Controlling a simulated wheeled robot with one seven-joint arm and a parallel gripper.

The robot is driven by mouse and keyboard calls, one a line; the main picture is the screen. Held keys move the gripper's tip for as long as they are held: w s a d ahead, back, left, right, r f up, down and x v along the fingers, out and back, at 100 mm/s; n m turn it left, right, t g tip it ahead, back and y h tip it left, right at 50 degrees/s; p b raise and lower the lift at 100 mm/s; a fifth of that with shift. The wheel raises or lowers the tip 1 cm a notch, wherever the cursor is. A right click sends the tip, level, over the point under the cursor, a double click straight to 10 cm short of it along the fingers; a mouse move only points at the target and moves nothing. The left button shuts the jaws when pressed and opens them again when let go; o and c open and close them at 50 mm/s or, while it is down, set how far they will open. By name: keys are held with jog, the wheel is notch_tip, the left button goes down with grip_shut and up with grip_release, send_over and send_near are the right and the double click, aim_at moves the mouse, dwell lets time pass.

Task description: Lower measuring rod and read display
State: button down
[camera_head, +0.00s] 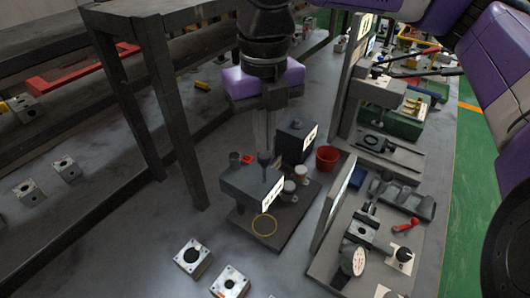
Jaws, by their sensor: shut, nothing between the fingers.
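The measuring device has a dark grey head (245,184) over a flat dark base plate (240,222). A white display (272,194) is on the head's right face; its marks are too small to read. A thin dark rod (265,159) stands on top of the head. A yellow ring (264,225) shows at the base plate, below the head. My gripper (265,147) points down from above, shut and empty, with its fingertips at or just above the rod's top. I cannot tell whether they touch it.
Valve blocks (192,257) lie in front of the device. White cups (289,190), a dark box (296,140) and a red cup (327,158) stand beside and behind it. An upright panel (334,203) is to the right. A dark shelf frame (175,110) rises at the left.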

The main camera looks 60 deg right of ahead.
aim_at(264, 161)
jog(key=shift+f+b, duration=1.4)
jog(key=shift+f, duration=1.6)
jog(key=shift+f+b, duration=0.9)
jog(key=shift+f, duration=0.25)
jog(key=shift+r, duration=0.15)
notch_tip(264, 161, up, 7)
jog(key=p, duration=0.7)
